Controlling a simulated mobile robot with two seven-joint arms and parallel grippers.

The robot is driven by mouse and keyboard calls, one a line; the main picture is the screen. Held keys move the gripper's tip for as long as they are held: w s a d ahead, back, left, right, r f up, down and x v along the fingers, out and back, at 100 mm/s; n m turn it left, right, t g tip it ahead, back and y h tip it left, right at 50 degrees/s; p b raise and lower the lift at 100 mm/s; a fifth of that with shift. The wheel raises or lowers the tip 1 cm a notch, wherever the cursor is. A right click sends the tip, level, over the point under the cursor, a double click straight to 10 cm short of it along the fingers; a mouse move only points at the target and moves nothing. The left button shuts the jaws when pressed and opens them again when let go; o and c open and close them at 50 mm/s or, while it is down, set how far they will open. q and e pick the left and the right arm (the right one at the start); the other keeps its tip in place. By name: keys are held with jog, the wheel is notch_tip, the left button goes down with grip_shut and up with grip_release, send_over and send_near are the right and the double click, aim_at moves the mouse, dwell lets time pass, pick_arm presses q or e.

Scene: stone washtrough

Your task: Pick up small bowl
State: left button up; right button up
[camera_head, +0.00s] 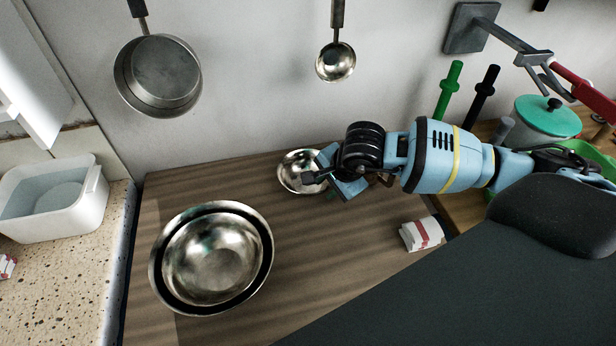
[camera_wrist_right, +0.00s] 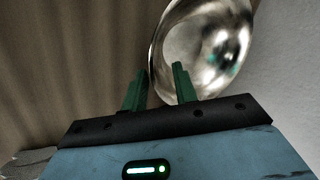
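The small bowl (camera_head: 292,172) is shiny metal and stands on the wooden table near the wall, partly hidden by my right gripper (camera_head: 318,180). In the right wrist view the small bowl (camera_wrist_right: 208,45) fills the upper right. The fingers of my right gripper (camera_wrist_right: 160,68) are apart there. One finger overlaps the bowl and the other is over the table, with the bowl's near rim between them in the picture. I cannot tell whether they touch it. My left gripper is not in view.
Two larger nested metal bowls (camera_head: 263,245) stand at the table's front left. A red-and-white packet (camera_head: 421,234) lies at the right. A pan (camera_head: 160,75) and a ladle (camera_head: 336,62) hang on the wall. A white tub (camera_head: 55,215) stands on the left counter. The table's middle is clear.

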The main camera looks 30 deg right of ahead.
jog(key=shift+w+f, duration=0.2)
jog(key=shift+f, duration=0.4)
grip_shut()
jog(key=shift+r, duration=0.1)
notch_tip(320, 180, up, 10)
jog(key=shift+f, duration=0.1)
dwell(0.3)
